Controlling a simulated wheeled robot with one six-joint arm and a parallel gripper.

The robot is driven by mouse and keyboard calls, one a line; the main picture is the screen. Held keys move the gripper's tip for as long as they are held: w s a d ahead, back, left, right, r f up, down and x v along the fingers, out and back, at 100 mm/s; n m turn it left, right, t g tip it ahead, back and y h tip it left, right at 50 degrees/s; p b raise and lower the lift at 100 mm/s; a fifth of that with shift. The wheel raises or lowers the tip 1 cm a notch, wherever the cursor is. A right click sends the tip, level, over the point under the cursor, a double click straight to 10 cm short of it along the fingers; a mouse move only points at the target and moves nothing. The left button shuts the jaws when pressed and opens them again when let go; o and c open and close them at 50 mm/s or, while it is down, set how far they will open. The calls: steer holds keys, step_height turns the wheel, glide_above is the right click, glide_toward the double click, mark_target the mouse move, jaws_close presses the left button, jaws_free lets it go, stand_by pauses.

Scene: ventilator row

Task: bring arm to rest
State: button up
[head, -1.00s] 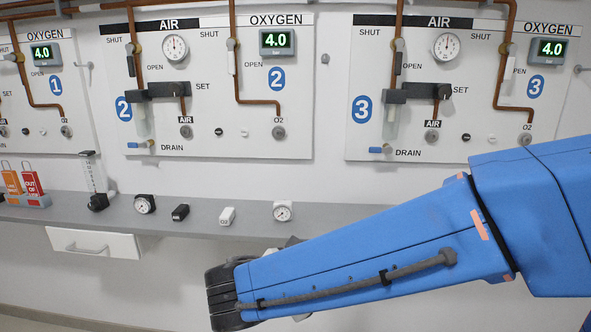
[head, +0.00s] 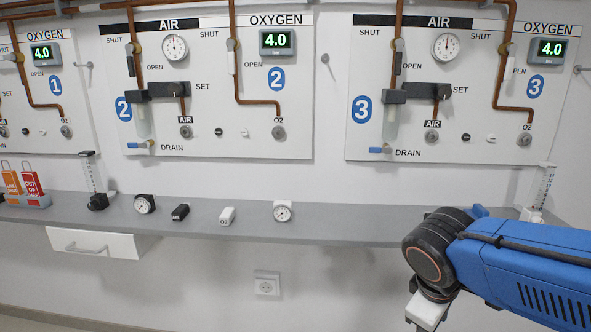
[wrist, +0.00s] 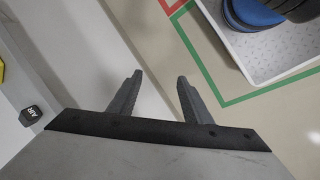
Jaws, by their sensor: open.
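My blue arm enters at the lower right of the head view, its dark wrist joint in front of the shelf's right part. My gripper (wrist: 156,85) shows in the wrist view with its two dark fingers apart and nothing between them. In the head view the fingers are out of sight; only a pale part under the wrist joint shows.
A grey shelf (head: 335,222) runs along the wall, bearing gauges (head: 283,211), small blocks (head: 227,216) and flowmeters (head: 96,185). A drawer (head: 100,243) hangs under it. Valve panels (head: 300,140) are above.

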steer(key=shift+s+d+r+m+t+y, duration=0.1)
steer(key=shift+s+d+m+t+y, duration=0.4)
steer(key=shift+m, duration=0.85)
steer(key=shift+s+d+r+m+t+y, duration=0.15)
steer(key=shift+s+m+y, duration=0.4)
steer(key=shift+s+m, duration=0.7)
steer(key=shift+s+d+m+t+y, duration=0.3)
steer(key=shift+s+m+y, duration=0.25)
steer(key=shift+m, duration=0.95)
steer(key=shift+a, duration=0.1)
